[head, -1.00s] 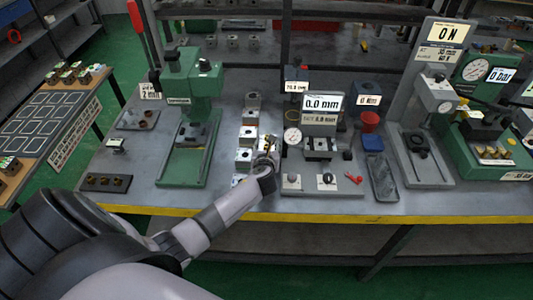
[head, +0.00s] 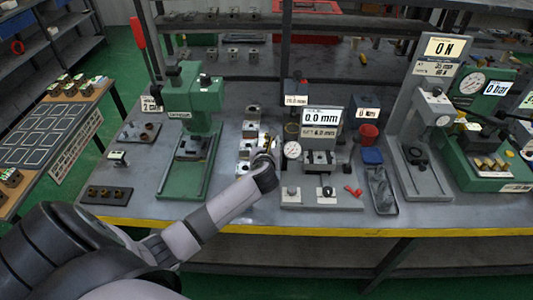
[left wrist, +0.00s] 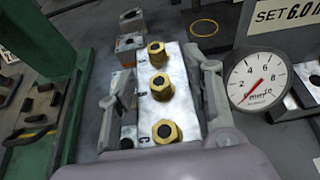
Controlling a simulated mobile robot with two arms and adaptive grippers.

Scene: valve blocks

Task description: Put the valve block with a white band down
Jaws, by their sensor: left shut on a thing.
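My left gripper (left wrist: 165,95) is shut on a silver valve block (left wrist: 174,72) with three brass hex fittings on its top face. In the left wrist view one finger lies along each long side of it. Small letters show beside the fittings; I cannot make out a white band from this angle. In the head view my left gripper (head: 264,152) is over the row of metal blocks (head: 251,114) in the middle of the bench, and the wrist hides much of the held block. I cannot tell whether the block touches the bench. My right gripper is not in view.
A green press (head: 195,120) stands left of the row. A gauge fixture with a 0.0 mm display (head: 321,121) stands close on the right; its dial (left wrist: 258,80) is near the right finger. Loose blocks (left wrist: 130,42) lie just beyond the held block. Bare bench shows at the front.

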